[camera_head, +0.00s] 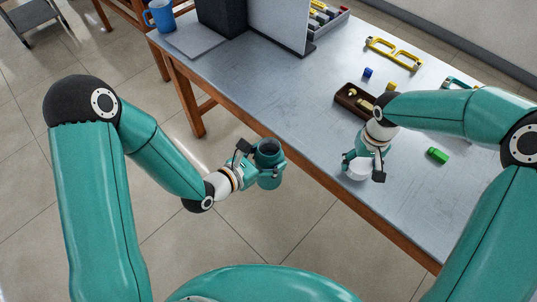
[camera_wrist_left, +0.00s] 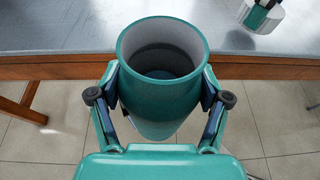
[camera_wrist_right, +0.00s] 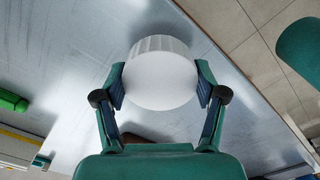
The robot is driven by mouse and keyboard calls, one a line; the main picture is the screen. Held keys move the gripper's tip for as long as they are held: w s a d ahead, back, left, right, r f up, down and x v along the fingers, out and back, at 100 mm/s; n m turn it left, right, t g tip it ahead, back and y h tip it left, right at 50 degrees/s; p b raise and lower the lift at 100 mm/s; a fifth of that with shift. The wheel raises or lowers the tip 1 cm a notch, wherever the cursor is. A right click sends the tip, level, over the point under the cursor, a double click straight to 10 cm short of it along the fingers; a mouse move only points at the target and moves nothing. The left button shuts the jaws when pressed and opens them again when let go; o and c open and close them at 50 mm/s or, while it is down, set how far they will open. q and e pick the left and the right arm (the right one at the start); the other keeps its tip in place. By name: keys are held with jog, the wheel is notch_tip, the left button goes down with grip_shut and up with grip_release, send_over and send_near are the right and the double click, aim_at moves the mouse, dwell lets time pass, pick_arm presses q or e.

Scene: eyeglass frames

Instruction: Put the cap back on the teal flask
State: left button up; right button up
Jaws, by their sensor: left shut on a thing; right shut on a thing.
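The teal flask (camera_head: 268,155) is held by my left gripper (camera_head: 257,165), off the table's front edge above the floor. In the left wrist view the flask (camera_wrist_left: 160,100) stands between both fingers with its open mouth up and its grey inside showing. The white ribbed cap (camera_head: 359,169) is shut in my right gripper (camera_head: 364,166) over the table near its front edge. In the right wrist view the cap (camera_wrist_right: 160,75) sits between both fingertips. The cap is apart from the flask, to its right in the head view.
A blue mug (camera_head: 160,15) stands at the far left. The space between my grippers looks free.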

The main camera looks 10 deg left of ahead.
jog(key=shift+s+d+r+n, duration=0.15)
jog(key=shift+d+r+n, duration=0.05)
jog(key=shift+r+n, duration=0.2)
jog(key=a+r+n, duration=0.1)
jog(key=w+r+n, duration=0.1)
jog(key=shift+a+r, duration=0.35)
jog(key=shift+a, duration=0.05)
jog(key=a+r+n, duration=0.3)
jog(key=a+r, duration=0.2)
jog(key=a, duration=0.6)
jog(key=s+a+r+n, duration=0.1)
jog(key=a+r+n, duration=0.2)
jog(key=a, duration=0.9)
notch_tip(320, 180, up, 2)
jog(key=shift+s+r, duration=0.15)
jog(key=shift+r, duration=0.05)
jog(key=shift+f, duration=0.1)
jog(key=shift+f, duration=1.95)
jog(key=shift+s+d+r, duration=0.1)
jog(key=shift+s, duration=0.05)
